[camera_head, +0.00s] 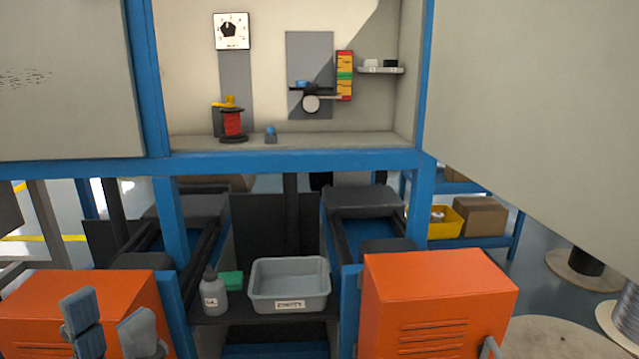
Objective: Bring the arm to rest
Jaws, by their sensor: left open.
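My left gripper (110,314) shows at the lower left, in front of an orange cabinet (40,296). Its two grey fingers point up and stand apart, with nothing between them. The rest of my left arm is below the picture edge. My right gripper does not show.
A blue-framed machine (290,162) stands ahead, with a red spool (232,124) and a dial (231,31) inside. Below are a grey bin (290,290), a bottle (213,296) and a green block (232,280) on a dark shelf. Another orange cabinet (436,300) stands right.

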